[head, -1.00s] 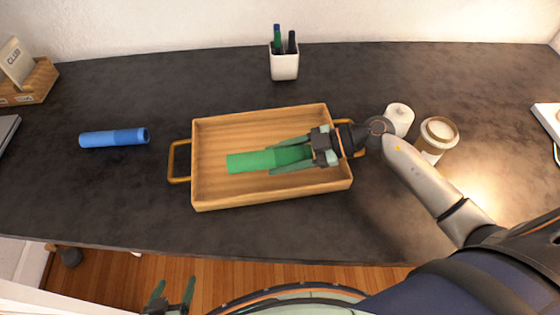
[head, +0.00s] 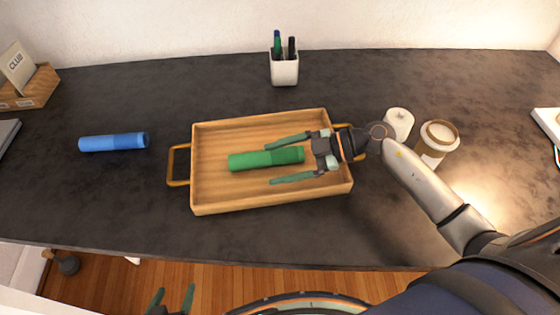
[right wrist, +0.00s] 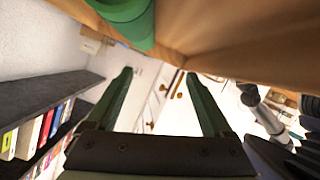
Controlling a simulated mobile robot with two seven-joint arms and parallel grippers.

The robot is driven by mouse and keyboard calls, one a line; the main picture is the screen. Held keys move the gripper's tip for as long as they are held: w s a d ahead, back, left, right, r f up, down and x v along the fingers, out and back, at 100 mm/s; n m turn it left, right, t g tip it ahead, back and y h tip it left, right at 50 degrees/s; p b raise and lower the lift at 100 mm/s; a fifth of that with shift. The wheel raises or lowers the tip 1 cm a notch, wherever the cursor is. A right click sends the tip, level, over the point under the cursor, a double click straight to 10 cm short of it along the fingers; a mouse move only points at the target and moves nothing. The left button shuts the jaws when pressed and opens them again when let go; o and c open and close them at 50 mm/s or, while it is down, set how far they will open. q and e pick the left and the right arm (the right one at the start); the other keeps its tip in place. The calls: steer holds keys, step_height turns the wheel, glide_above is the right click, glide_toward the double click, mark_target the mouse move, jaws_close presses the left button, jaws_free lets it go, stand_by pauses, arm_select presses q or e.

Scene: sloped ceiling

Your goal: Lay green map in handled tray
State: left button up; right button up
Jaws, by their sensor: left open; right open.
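The green map (head: 266,158), a rolled tube, lies inside the wooden handled tray (head: 215,196) on the dark desk. My right gripper (head: 292,159) is open over the tray's right part, its fingers on either side of the map's right end and apart from it. In the right wrist view the open fingers (right wrist: 160,85) show with nothing between them, and part of the green map (right wrist: 130,18) shows at the top. My left gripper (head: 172,300) is open and empty below the desk's front edge.
A blue rolled tube (head: 113,142) lies left of the tray. A white pen cup (head: 284,68) stands behind it. A white lidded jar (head: 399,122) and a coffee cup (head: 436,142) stand close to my right wrist. The desk in front of the tray is clear.

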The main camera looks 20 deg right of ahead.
mark_target(280, 185)
steer(key=f, duration=0.1)
steer(key=s+f, duration=0.1)
steer(key=f, duration=0.1)
steer(key=shift+s+a+f, duration=0.1)
steer(key=shift+a+f, duration=0.1)
steer(key=shift+f, duration=0.05)
steer(key=shift+d+r, duration=0.2)
steer(key=shift+d, duration=0.25)
steer(key=w+r+v, duration=0.1)
steer(key=r+v, duration=0.1)
steer(key=v, duration=1.1)
steer(key=shift+a+r+p, duration=0.4)
steer(key=shift+a, duration=0.05)
steer(key=shift+w, duration=0.15)
